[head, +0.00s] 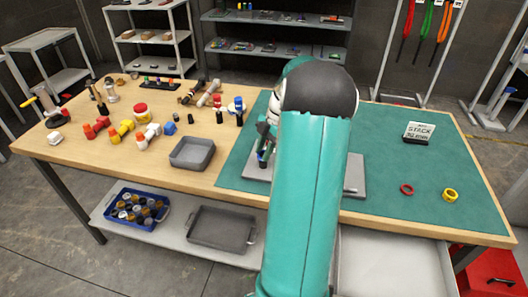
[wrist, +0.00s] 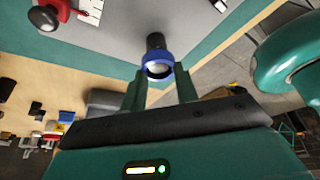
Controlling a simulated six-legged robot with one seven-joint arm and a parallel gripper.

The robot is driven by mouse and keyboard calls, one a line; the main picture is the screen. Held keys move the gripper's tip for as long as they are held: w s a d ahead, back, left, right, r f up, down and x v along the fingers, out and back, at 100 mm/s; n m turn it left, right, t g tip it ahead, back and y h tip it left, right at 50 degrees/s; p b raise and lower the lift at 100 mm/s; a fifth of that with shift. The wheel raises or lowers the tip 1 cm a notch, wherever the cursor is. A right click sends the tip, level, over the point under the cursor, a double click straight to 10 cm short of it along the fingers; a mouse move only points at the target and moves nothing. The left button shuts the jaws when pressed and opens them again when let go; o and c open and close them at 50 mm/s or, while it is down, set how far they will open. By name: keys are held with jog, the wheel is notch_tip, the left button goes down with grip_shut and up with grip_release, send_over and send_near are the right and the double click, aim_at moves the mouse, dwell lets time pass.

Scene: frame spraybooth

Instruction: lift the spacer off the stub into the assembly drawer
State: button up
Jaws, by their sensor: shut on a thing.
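A blue ring-shaped spacer (wrist: 157,70) sits between the two teal fingers of my gripper (wrist: 161,80) in the wrist view, and the gripper is shut on it. A dark stub (wrist: 155,42) stands on a grey plate (wrist: 110,50) just beyond the ring. I cannot tell whether the ring still surrounds the stub's end. In the head view my gripper (head: 264,145) is over the left part of the grey plate (head: 240,171), largely hidden behind my arm. The assembly drawer (head: 390,265) is open below the table's front right edge, partly hidden by my arm.
A grey tray (head: 192,153) lies left of the green mat (head: 385,165). A red ring (head: 406,189), a yellow ring (head: 450,195) and a small sign (head: 419,132) are on the mat's right. Several coloured parts crowd the table's left. The mat's right middle is clear.

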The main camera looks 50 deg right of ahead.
jog(key=shift+r, duration=1.25)
